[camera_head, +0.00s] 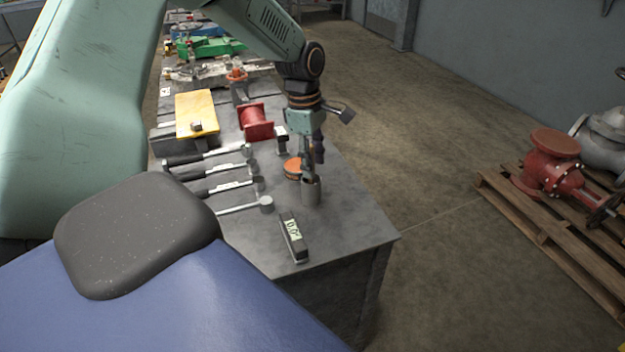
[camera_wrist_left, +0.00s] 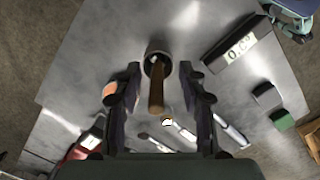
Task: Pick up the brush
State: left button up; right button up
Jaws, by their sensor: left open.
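The brush (camera_wrist_left: 156,92) shows in the left wrist view as a brown wooden handle standing in a grey cylindrical cup (camera_wrist_left: 157,50). Its lower end is hidden inside the cup. The same cup (camera_head: 311,191) stands near the right edge of the grey workbench (camera_head: 345,230) in the head view. My left gripper (camera_head: 308,172) is just above the cup, pointing down. In the left wrist view its fingers (camera_wrist_left: 158,70) are apart, one on each side of the handle, with gaps between. My right gripper is not in view.
A dark meter with a display (camera_head: 294,238) lies in front of the cup. An orange round object (camera_head: 293,168) is close behind it. Several hammer-like tools (camera_head: 235,186) lie to the left, and a red spool (camera_head: 256,122) stands farther back. A pallet (camera_head: 545,230) is on the floor.

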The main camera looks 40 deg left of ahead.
pick_arm(q)
jog(key=shift+f, duration=0.5)
jog(key=shift+w+a+f, duration=0.15)
jog(key=shift+a, duration=0.15)
jog(key=shift+d+r, duration=0.2)
jog(key=shift+d, duration=0.05)
jog(key=c, duration=0.4)
jog(key=shift+a+f, duration=0.1)
jog(key=shift+a, duration=0.05)
grip_shut()
notch_tip(320, 180, up, 10)
jog(key=p, duration=0.3)
